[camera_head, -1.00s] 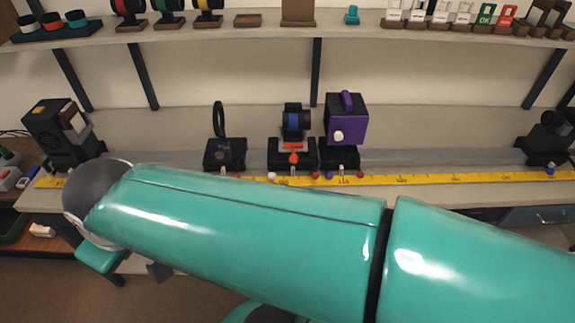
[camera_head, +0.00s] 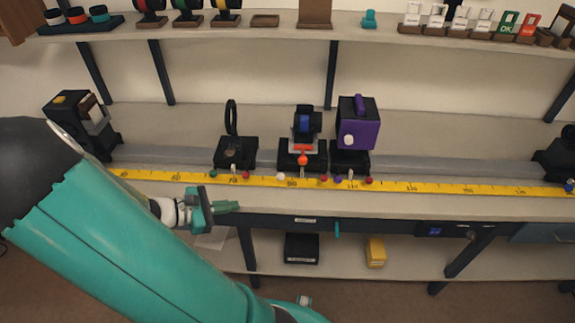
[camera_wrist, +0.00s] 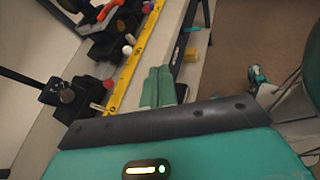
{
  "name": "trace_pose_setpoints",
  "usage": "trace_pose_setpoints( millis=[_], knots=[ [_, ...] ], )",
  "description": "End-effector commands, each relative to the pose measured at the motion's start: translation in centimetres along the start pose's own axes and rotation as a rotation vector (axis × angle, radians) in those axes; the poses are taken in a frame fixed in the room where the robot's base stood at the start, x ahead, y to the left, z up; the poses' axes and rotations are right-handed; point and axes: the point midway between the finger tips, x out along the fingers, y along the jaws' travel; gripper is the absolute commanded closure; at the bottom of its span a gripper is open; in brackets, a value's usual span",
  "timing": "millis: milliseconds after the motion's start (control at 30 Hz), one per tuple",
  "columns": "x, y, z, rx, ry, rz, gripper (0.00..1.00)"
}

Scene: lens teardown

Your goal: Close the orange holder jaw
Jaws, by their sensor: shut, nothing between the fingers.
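The orange holder jaw (camera_head: 302,160) is a small orange part on the front of a black holder (camera_head: 300,168) near the middle of the bench rail; a dark lens body with a blue band (camera_head: 304,124) sits above it. Its exact opening is too small to tell. In the wrist view orange parts of it (camera_wrist: 107,10) show at the top left. My gripper (camera_head: 228,207) is teal, shut and empty, in front of the bench's front edge, to the left of and nearer than the holder. Its shut fingers also show in the wrist view (camera_wrist: 157,86).
A yellow ruler (camera_head: 440,187) runs along the bench front. A ring on a black mount (camera_head: 235,152) stands left of the holder, a purple box (camera_head: 358,128) close on its right. An upper shelf (camera_head: 270,35) carries small parts. A lower shelf holds a yellow box (camera_head: 375,252).

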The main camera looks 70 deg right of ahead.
Motion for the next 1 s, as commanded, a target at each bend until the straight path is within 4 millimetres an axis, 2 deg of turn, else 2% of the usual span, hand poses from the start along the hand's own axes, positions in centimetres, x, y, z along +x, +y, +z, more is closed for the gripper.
trace_pose_setpoints(
  millis=[33,100,300,567,1000],
  knots=[
    [1.4,0.6,0.2,-0.046,-0.087,0.022,1.00],
    [2.9,1.6,0.8,-0.104,-0.189,0.054,1.00],
    [5.0,3.7,2.0,-0.219,-0.386,0.117,1.00],
    [6.5,4.4,2.8,-0.244,-0.427,0.132,1.00],
    [14.0,5.7,6.0,-0.244,-0.426,0.129,1.00]
  ],
)
